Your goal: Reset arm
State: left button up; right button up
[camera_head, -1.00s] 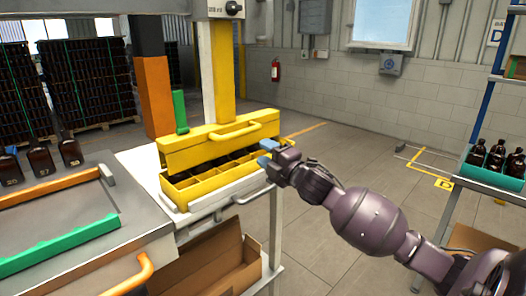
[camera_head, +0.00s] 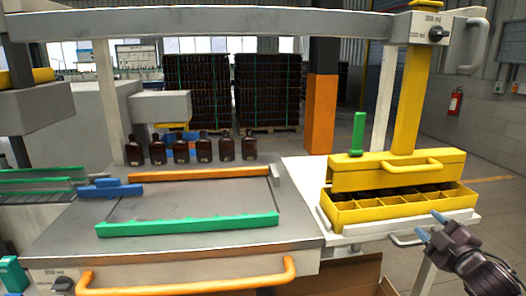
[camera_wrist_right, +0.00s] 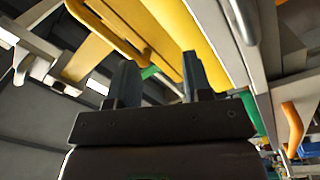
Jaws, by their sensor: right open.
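My right gripper (camera_head: 429,227) is at the lower right of the head view, just in front of the yellow crate (camera_head: 400,216). Its two fingers are apart with nothing between them. In the right wrist view the open fingers (camera_wrist_right: 158,82) point up toward yellow parts. The crate has several compartments, with dark bottle tops partly hidden under a raised yellow cover (camera_head: 395,173) with a handle. My left gripper does not show.
A row of amber bottles (camera_head: 181,150) stands at the back of the grey bench. The bench has an orange bar (camera_head: 185,174), a green bar (camera_head: 188,224) and a blue piece (camera_head: 110,188). A cardboard box (camera_head: 335,277) is below. Floor at the right is free.

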jog(key=s+a+f+m+g, duration=0.2)
jog(key=s+a+f+m, duration=0.2)
jog(key=s+f, duration=0.5)
jog(key=s+a+f+m+g, duration=0.3)
jog(key=s+a+f, duration=0.2)
jog(key=s+f, duration=0.4)
jog(key=s+a+f+m+g+h, duration=0.1)
jog(key=s+a+f+m, duration=0.3)
jog(key=s+f, duration=0.6)
notch_tip(320, 180, down, 4)
jog(key=shift+a+f+m+g, duration=0.1)
jog(key=shift+a+m+g, duration=0.2)
jog(key=shift+a+g, duration=0.55)
